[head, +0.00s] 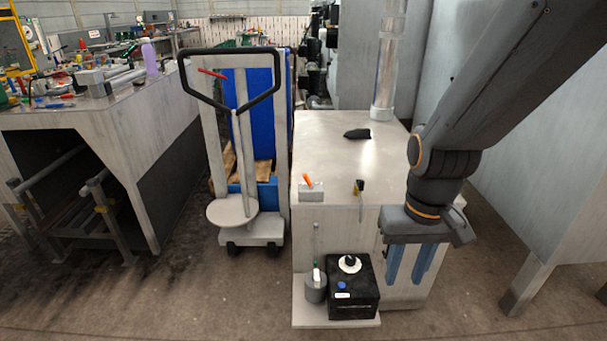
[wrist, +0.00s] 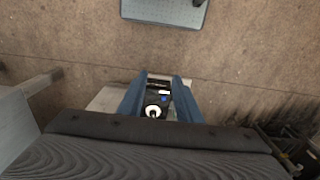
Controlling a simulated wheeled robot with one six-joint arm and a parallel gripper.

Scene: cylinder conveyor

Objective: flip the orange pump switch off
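The orange switch lever (head: 307,180) sticks up from a small grey box (head: 311,192) at the front left edge of the pale cabinet top (head: 330,150). The lever leans to the upper left. My gripper (head: 404,281) hangs in front of the cabinet's right side, its blue fingers pointing down. It is right of the switch and lower, well apart from it. In the wrist view the two fingers (wrist: 160,92) stand apart with nothing held between them. The switch is not seen in the wrist view.
A black box (head: 353,300) with a white disc and blue button stands on a low ledge before the cabinet, beside a grey cup (head: 315,288). A black and yellow knob (head: 359,187) is on the cabinet's front edge. A dark object (head: 357,133) lies farther back. A trolley (head: 237,150) stands left.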

